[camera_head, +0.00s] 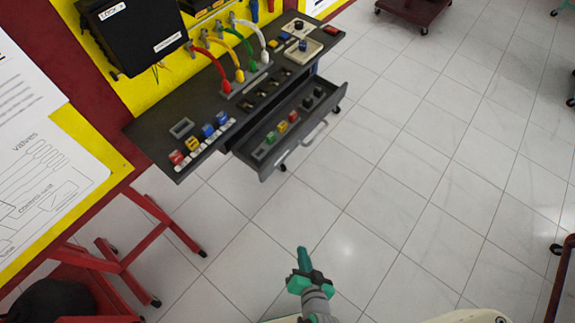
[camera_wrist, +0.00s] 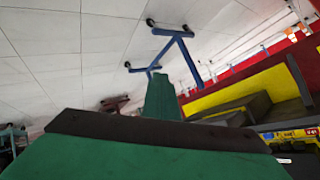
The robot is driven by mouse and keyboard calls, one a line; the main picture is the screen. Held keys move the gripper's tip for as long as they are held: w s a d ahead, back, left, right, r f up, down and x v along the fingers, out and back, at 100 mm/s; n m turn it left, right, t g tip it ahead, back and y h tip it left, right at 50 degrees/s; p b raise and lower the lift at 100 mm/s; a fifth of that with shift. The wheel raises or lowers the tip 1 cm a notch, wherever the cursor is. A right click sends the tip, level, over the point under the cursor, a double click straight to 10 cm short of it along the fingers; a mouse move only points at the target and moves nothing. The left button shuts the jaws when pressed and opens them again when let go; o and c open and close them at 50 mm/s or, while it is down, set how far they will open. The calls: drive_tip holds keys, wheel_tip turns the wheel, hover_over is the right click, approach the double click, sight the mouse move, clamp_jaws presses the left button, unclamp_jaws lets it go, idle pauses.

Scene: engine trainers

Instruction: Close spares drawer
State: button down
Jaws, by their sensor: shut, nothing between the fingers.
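The spares drawer (camera_head: 265,167) is a dark grey drawer pulled out from the front of the grey bench (camera_head: 153,133) in the head view. It has a light bar handle (camera_head: 315,133) on its front, and holds several small coloured parts. My gripper (camera_head: 303,257) is green and dark, in the lower middle of the head view. It is apart from the drawer, over open floor in front of it. The fingers are together with nothing between them. The green fingers also show in the wrist view (camera_wrist: 163,97), where I cannot make out the drawer.
Several coloured connectors and hoses (camera_head: 240,75) stand on the bench top. A red-framed stand with a diagram board (camera_head: 35,165) is at the left. Blue stand legs (camera_wrist: 178,45) show in the wrist view.

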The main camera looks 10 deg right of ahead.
drive_tip(key=w+d+f+m+y, duration=0.2)
drive_tip(key=w, duration=0.2)
drive_tip(key=t+y, duration=0.3)
drive_tip(key=y, duration=0.7)
approach(280, 160)
drive_tip(key=shift+m, duration=0.3)
drive_tip(key=x, duration=0.6)
drive_tip(key=shift+w+a+f, duration=0.1)
drive_tip(key=shift+a, duration=0.1)
drive_tip(key=shift+w, duration=0.15)
